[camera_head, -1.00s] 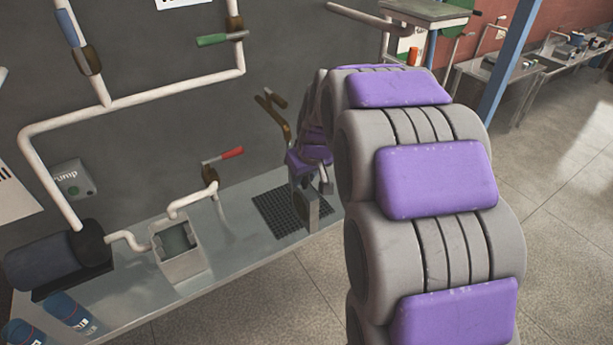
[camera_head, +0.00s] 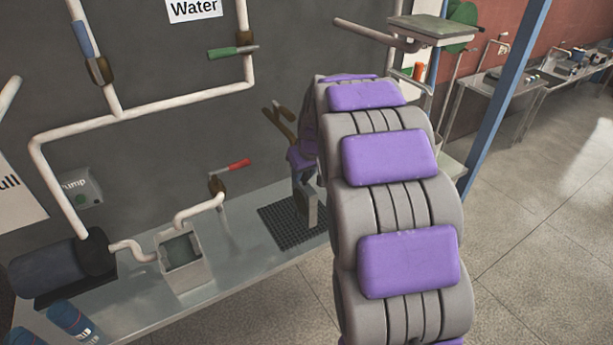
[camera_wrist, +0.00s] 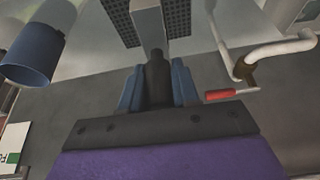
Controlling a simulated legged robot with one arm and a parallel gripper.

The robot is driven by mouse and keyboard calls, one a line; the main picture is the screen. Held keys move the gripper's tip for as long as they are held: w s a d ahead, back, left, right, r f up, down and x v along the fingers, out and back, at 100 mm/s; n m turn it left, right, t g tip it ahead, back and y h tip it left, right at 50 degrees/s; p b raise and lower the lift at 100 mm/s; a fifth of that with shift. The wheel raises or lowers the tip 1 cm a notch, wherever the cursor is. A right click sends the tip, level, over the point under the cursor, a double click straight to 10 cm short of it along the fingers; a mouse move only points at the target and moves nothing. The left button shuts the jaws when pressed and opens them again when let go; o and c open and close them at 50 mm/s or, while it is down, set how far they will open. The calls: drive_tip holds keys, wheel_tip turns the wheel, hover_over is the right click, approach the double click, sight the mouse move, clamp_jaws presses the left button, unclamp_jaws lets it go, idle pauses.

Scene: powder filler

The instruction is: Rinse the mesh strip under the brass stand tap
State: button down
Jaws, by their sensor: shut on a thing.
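My gripper's blue fingers (camera_wrist: 157,88) are shut on the black handle (camera_wrist: 156,72) of a flat grey strip, which I take to be the mesh strip (camera_wrist: 149,20). In the head view the strip (camera_head: 309,207) hangs roughly upright at the end of my arm, over or beside a black grating (camera_head: 281,231). The brass stand tap (camera_head: 281,126) stands just behind my gripper against the wall. Its outlet is hidden by my arm, and I cannot see water. Whether the strip touches the grating cannot be told.
A pipe with a red-handled valve (camera_head: 236,166) rises left of the grating and bends over a grey box (camera_head: 183,255). A dark pump motor (camera_head: 60,265) and blue bottles (camera_head: 72,320) stand farther left. A blue post (camera_head: 505,95) is at right; the floor is clear.

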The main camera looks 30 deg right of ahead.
drive_tip(key=shift+w+d+f, duration=0.15)
drive_tip(key=shift+w+d, duration=0.05)
drive_tip(key=shift+w, duration=0.6)
drive_tip(key=shift+w+d+f+p, duration=0.2)
drive_tip(key=shift+w+d+p, duration=0.1)
drive_tip(key=shift+w, duration=0.5)
drive_tip(key=shift+w+d+f+p, duration=0.15)
drive_tip(key=shift+w+d+p, duration=0.2)
drive_tip(key=shift+w, duration=0.45)
drive_tip(key=shift+w+d+f+p, duration=0.2)
drive_tip(key=shift+w+d+p, duration=0.1)
drive_tip(key=shift+w, duration=0.5)
drive_tip(key=shift+d, duration=0.25)
drive_tip(key=shift+s+d, duration=0.2)
drive_tip(key=shift+d, duration=0.15)
drive_tip(key=shift+w+a, duration=0.1)
drive_tip(key=shift+a, duration=0.15)
drive_tip(key=shift+w+a, duration=0.1)
drive_tip(key=shift+a, duration=0.25)
drive_tip(key=shift+d, duration=0.1)
